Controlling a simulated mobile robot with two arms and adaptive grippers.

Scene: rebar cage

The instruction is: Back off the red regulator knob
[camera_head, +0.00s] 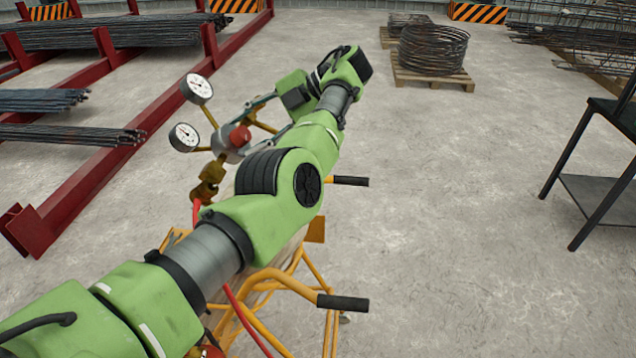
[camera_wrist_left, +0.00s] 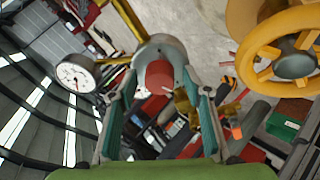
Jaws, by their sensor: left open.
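The red regulator knob (camera_head: 240,137) sits on the front of a grey regulator body (camera_head: 231,152) with brass fittings and two round white gauges (camera_head: 197,88). In the left wrist view the knob (camera_wrist_left: 159,76) is near the middle, facing the camera. My left gripper (camera_head: 251,122) is open, its fingers pointing at the regulator. In the wrist view the two fingers (camera_wrist_left: 162,92) stand on either side of the knob, with visible gaps; whether the tips reach past its face is hard to tell. My left arm hides much of the cylinder below. My right gripper is not in view.
An orange trolley frame (camera_head: 285,278) with black handles (camera_head: 343,302) stands under my arm, with red hoses beside it. A yellow handwheel (camera_wrist_left: 256,72) is at right in the wrist view. Red racks of rebar (camera_head: 70,133) are at left, a black table (camera_head: 600,185) at right.

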